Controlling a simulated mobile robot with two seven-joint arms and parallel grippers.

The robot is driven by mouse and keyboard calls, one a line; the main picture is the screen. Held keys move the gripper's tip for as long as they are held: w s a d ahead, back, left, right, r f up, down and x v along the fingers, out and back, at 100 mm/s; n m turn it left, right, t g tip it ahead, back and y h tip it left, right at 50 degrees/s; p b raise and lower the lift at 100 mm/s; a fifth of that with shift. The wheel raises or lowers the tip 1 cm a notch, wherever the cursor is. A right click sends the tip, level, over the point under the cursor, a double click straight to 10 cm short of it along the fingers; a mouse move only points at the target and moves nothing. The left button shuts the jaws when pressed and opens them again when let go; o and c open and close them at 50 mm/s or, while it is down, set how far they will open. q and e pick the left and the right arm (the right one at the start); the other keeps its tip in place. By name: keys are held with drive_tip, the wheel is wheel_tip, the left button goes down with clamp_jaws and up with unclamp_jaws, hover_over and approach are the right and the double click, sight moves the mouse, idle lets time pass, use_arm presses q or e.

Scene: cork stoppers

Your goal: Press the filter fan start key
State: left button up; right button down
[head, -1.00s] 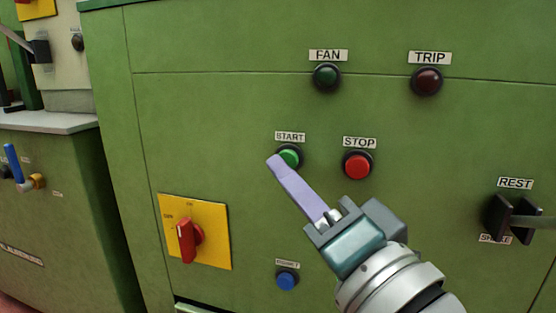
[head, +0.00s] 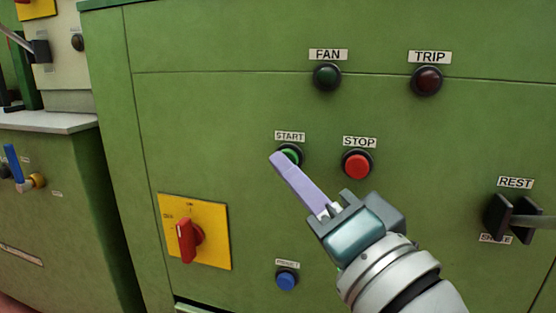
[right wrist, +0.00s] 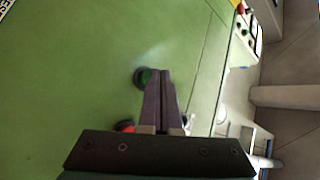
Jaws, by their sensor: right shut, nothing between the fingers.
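The green start key (head: 291,153) sits in a black ring under the START label (head: 290,136) on the green cabinet front. My right gripper (head: 275,159) is shut and empty, its lilac fingers together. Its tips overlap the lower left part of the start key in the head view; whether they touch it I cannot tell. In the right wrist view the green key (right wrist: 146,77) shows just left of the shut fingertips (right wrist: 158,74). My left gripper is not in view.
A red stop key (head: 357,164) is right of the start key. Dark FAN (head: 327,76) and TRIP (head: 426,81) lamps are above. A red rotary switch (head: 188,240) on a yellow plate, a blue button (head: 287,280) and a black lever switch (head: 500,217) are lower.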

drive_tip(key=shift+w+d, duration=0.15)
drive_tip(key=shift+w, duration=0.2)
idle(0.3)
idle(0.4)
drive_tip(key=shift+s+a+p, duration=0.3)
drive_tip(key=shift+s+p, duration=0.2)
drive_tip(key=shift+s, duration=0.3)
drive_tip(key=s+p, duration=0.1)
drive_tip(key=s+a, duration=0.1)
drive_tip(key=s, duration=0.1)
drive_tip(key=s+p, duration=0.1)
drive_tip(key=shift+s+a+p, duration=0.3)
drive_tip(key=shift+s, duration=0.1)
